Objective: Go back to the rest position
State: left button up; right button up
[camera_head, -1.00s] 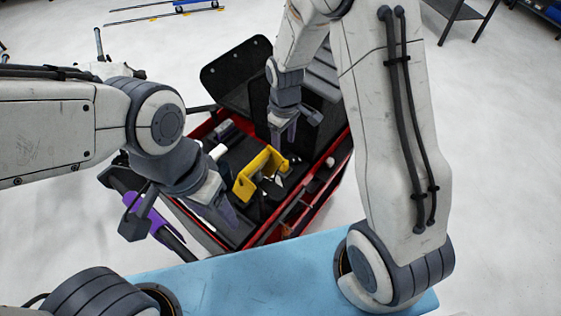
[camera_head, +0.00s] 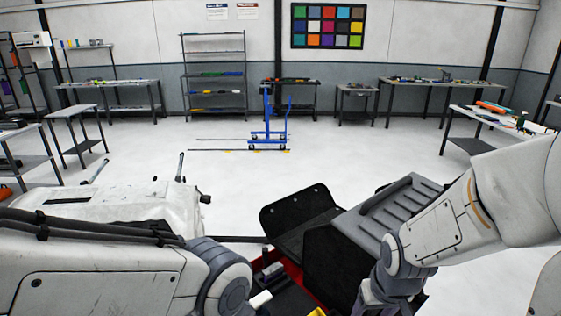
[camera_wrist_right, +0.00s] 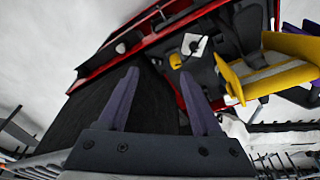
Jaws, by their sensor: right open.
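My right gripper (camera_wrist_right: 158,68) is open and empty in the wrist view, its two purple fingers apart in front of a dark panel of the red cart (camera_wrist_right: 110,58). In the head view the right gripper (camera_head: 376,300) is at the bottom edge, beside the cart's black upright panel (camera_head: 332,262); its fingertips are cut off there. My left arm comes in from the left, but its gripper is below the frame. A yellow holder (camera_wrist_right: 262,78) stands in the cart, right of my right fingers; only its tip shows in the head view.
The cart's grey ribbed lid (camera_head: 402,205) lies close to my right forearm. A white object with a rumpled cover (camera_head: 110,210) stands beyond my left arm. Open floor (camera_head: 330,160) lies ahead, with a blue trolley (camera_head: 268,125) and benches farther back.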

jog(key=s+a+r+n+g, duration=0.1)
jog(key=s+a+r+n, duration=0.2)
jog(key=s+a, duration=0.3)
jog(key=s+a+r+n+g+y, duration=0.1)
jog(key=s+a+r+n, duration=0.2)
jog(key=s+a, duration=0.4)
jog(key=shift+s+a+n+g, duration=0.3)
jog(key=shift+s+n, duration=0.1)
jog(key=shift+s, duration=0.3)
